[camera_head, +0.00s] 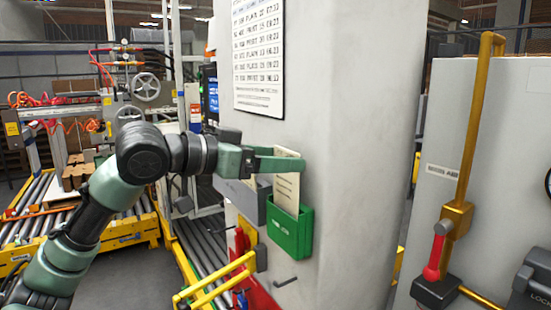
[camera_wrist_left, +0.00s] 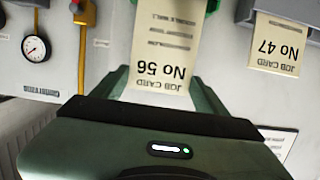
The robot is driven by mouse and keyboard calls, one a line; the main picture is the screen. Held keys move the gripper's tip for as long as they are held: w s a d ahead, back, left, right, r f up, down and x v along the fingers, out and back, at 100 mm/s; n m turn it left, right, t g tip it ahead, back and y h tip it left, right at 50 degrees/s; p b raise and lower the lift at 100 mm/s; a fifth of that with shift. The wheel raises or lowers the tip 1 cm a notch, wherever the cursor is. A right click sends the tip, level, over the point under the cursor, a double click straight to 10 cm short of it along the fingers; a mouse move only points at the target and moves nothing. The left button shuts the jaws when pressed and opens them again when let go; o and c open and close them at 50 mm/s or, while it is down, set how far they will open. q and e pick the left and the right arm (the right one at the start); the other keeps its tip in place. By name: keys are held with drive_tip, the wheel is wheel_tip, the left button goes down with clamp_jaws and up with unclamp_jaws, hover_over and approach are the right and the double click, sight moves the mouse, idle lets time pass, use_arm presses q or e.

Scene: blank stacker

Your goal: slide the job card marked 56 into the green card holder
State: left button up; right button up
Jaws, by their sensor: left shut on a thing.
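The job card marked 56 (camera_wrist_left: 165,45) is a cream card, seen upside down in the left wrist view. It also shows in the head view (camera_head: 287,190), roughly upright. My left gripper (camera_head: 288,163) is shut on its upper part. The green card holder (camera_head: 290,235) is fixed to the grey column directly below the gripper. The card's lower end passes behind the holder's front wall and appears to be in its mouth; how deep is hidden. A bit of the green holder (camera_wrist_left: 209,5) shows at the top of the wrist view. My right gripper is not in view.
A grey holder (camera_head: 249,203) sits just left of the green one, with the job card marked 47 (camera_wrist_left: 280,45) in it. A printed sheet (camera_head: 259,55) hangs above. Yellow rails (camera_head: 222,278) and a hook (camera_head: 286,283) are below. A grey cabinet (camera_head: 500,130) stands at right.

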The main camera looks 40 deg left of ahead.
use_arm(q)
drive_tip(key=o, duration=1.9)
drive_tip(key=shift+c, duration=0.2)
drive_tip(key=b+v, duration=0.4)
drive_tip(key=v, duration=0.3)
drive_tip(key=shift+s, duration=0.35)
drive_tip(key=shift+a+r, duration=0.1)
drive_tip(key=shift+a, duration=0.05)
